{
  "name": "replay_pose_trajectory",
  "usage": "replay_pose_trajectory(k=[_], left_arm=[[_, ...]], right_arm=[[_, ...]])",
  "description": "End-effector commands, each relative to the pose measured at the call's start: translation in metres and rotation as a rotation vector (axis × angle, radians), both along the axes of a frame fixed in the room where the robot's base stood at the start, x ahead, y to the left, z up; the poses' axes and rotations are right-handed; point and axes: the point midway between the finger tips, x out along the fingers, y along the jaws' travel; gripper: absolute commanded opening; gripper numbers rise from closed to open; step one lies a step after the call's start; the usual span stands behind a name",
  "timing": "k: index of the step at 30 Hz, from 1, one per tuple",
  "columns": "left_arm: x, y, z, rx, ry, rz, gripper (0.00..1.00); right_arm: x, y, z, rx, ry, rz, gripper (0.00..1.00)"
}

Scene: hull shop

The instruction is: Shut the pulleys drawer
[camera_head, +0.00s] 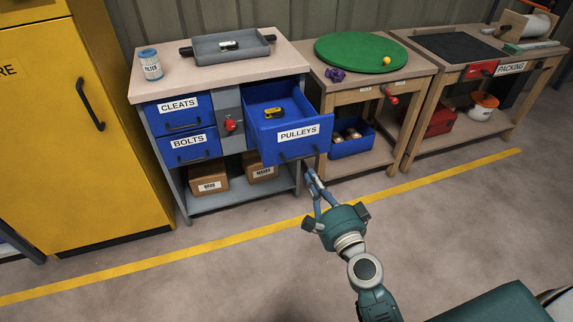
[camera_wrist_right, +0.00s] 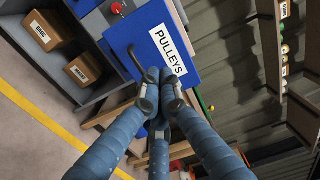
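The blue pulleys drawer (camera_head: 290,140) stands pulled out from the right side of the grey cabinet, with a yellow and black pulley (camera_head: 274,113) inside. Its white PULLEYS label and dark handle face me. My right gripper (camera_head: 312,178) is just below and in front of the drawer's right end. In the right wrist view, my right gripper's fingertips (camera_wrist_right: 163,88) are close together in front of the blue drawer front (camera_wrist_right: 150,45), beside the dark handle. I see nothing held between them. Whether they touch the drawer is unclear. My left gripper is not in view.
The CLEATS drawer (camera_head: 181,111) and BOLTS drawer (camera_head: 190,147) are shut. A red knob (camera_head: 230,126) sits between the drawer columns. Cardboard boxes (camera_head: 208,181) lie on the shelf below. A wooden table with a green disc (camera_head: 360,52) stands to the right. The floor in front is clear.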

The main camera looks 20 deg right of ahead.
Motion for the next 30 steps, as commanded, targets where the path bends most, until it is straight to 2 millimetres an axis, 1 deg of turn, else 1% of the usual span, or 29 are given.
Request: replay_pose_trajectory(k=[1,5,9,12,18,21,24,30], left_arm=[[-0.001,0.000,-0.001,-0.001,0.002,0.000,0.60],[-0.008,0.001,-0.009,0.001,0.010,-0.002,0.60],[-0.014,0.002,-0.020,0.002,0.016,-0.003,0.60],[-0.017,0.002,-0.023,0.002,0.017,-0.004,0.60],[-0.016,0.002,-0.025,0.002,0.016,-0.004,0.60],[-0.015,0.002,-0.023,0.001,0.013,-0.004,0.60],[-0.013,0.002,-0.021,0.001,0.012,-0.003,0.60],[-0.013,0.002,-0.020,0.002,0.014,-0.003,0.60]], right_arm=[[0.005,0.000,0.003,0.002,-0.004,-0.001,0.00],[0.024,0.001,0.005,0.001,-0.003,0.000,0.00],[0.054,0.002,0.004,0.001,-0.002,0.000,0.00],[0.076,0.004,0.004,0.001,-0.002,0.001,0.00],[0.113,0.005,0.001,0.000,0.000,0.002,0.00],[0.126,0.005,0.001,-0.001,0.000,0.002,0.00],[0.133,0.006,0.001,-0.001,0.001,0.002,0.00],[0.137,0.006,0.001,-0.002,0.002,0.002,0.00]])
